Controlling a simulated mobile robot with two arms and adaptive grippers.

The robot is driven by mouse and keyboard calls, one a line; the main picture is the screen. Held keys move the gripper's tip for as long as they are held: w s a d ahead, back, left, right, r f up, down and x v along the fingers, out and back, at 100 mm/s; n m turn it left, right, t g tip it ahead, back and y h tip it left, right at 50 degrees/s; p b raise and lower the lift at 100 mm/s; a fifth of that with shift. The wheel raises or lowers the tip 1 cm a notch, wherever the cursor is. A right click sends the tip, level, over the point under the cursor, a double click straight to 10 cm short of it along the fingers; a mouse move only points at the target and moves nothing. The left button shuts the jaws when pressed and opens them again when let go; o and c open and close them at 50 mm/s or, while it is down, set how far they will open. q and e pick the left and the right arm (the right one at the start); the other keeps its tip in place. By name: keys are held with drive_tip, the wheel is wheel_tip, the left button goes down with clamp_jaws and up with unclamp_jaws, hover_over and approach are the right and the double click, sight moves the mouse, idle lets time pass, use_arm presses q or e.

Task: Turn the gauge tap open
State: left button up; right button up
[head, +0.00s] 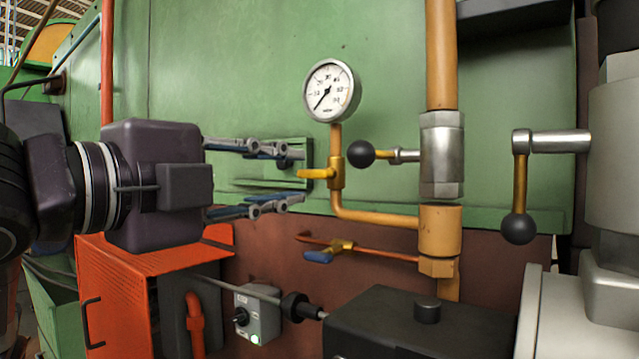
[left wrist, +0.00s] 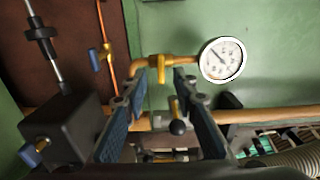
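The gauge tap (head: 317,173) is a small yellow lever on the orange branch pipe below the round white pressure gauge (head: 331,91). Its lever points left, level, in the head view. In the left wrist view the tap (left wrist: 160,67) shows between the fingertips, beside the gauge (left wrist: 222,59). My left gripper (head: 300,175) is open, one finger pair above the lever's height and one below. Its tips are just left of the lever, and no contact is visible. It also shows in the left wrist view (left wrist: 158,88), with nothing between its fingers. My right gripper is out of view.
A black-ball lever (head: 361,153) sits right of the tap on the thick vertical pipe. Another ball-ended lever (head: 519,228) stands further right. A blue-handled tap (head: 320,256) on a thin copper pipe lies below. The green panel (head: 240,80) is close behind.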

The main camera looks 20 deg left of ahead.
sight(309, 175)
use_arm(q)
drive_tip(key=p+x, duration=0.1)
drive_tip(key=x, duration=0.5)
drive_tip(key=shift+c, duration=0.3)
clamp_jaws()
